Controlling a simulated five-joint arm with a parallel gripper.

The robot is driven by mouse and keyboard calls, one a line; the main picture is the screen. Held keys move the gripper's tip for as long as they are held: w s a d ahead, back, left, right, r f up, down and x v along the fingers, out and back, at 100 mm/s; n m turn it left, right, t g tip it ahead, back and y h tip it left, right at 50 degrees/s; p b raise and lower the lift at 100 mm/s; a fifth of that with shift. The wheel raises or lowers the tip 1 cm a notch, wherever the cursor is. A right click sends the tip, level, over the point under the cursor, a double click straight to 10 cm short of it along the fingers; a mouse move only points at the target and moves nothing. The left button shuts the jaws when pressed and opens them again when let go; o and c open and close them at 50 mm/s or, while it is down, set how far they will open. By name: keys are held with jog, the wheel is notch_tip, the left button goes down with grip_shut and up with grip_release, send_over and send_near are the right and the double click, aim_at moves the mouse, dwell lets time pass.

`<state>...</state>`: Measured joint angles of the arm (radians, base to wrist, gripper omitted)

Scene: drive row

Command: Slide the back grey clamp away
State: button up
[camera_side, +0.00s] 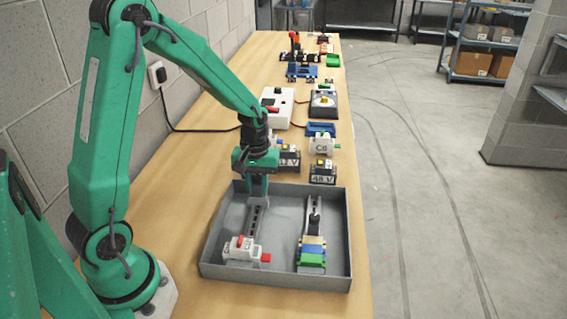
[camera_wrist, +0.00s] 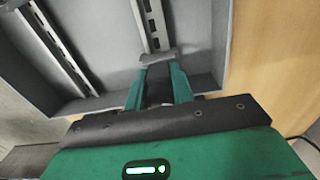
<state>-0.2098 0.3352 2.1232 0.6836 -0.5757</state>
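My gripper (camera_side: 258,193) points down at the back end of the left rail (camera_side: 256,218) in the grey tray (camera_side: 275,278). In the wrist view, its two green fingers (camera_wrist: 160,74) stand a little apart. A small grey block, which looks like the back grey clamp (camera_wrist: 158,56), sits across the rail end right at the fingertips. I cannot tell whether the fingers squeeze it or only stand at it. In the side view the fingers hide the clamp. A white module with a red part (camera_side: 241,248) sits at the front end of this rail.
A second rail (camera_side: 315,206) on the right carries tan, blue and green modules (camera_side: 312,259). The tray walls stand close around the rails. Behind the tray are labelled black blocks (camera_side: 323,175), a C6 module (camera_side: 321,145) and a white box (camera_side: 278,105). The middle of the tray is clear.

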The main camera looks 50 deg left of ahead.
jog(key=o, duration=0.4)
jog(key=shift+r, duration=0.15)
jog(key=shift+r, duration=3.75)
